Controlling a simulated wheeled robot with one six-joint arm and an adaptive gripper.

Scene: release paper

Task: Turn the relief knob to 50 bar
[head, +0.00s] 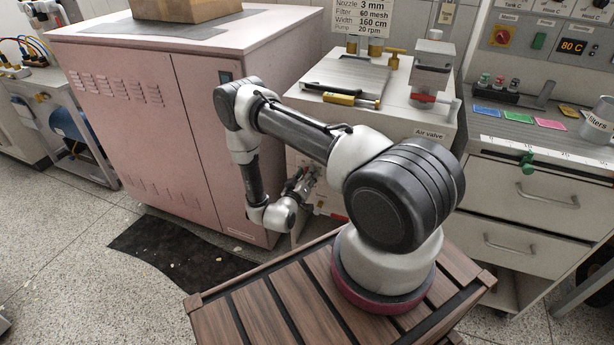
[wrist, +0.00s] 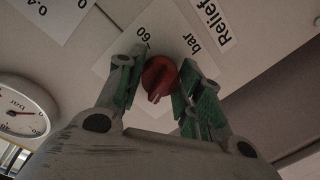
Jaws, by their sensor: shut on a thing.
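The red relief knob (wrist: 158,78) sits on a pale plate (wrist: 120,50) marked "60" and "bar", beside a label reading "Relief" (wrist: 210,20). My gripper (wrist: 157,65) is shut on the knob, with one green-padded finger on each side. A pale notch shows on the knob's near side. Most of the scale is hidden behind the fingers, so I cannot read the setting. In the head view my gripper (head: 301,184) reaches the front of the white cabinet (head: 415,112); the knob is hardly visible there.
In the head view a pink cabinet (head: 140,130) stands close to the left of my arm. Drawers (head: 530,190) stand to the right. A dark mat (head: 180,252) lies on the floor.

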